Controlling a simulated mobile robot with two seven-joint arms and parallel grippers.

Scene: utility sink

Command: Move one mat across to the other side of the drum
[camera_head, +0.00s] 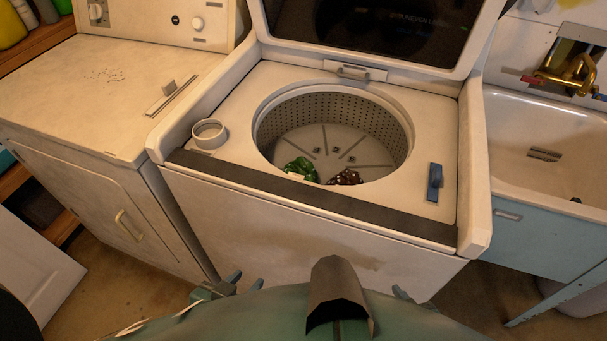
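The drum (400,133) is the perforated round tub of the open top-loading washer. Two crumpled things that look like the mats lie at its near side, close together. One is a green mat (303,167), and the other is a dark red-brown mat (346,177). The near rim partly hides both. My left gripper (248,281) is low in front of the washer, outside the drum, with its two fingertips apart and nothing seen between them. My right gripper (402,293) is low in front of the washer too, mostly hidden behind my own body.
The washer's lid (370,30) stands open at the back. A white ring-shaped dispenser (209,134) and a blue thing (435,182) sit on the washer top, left and right of the opening. A dryer (95,90) stands left, a sink (545,140) right.

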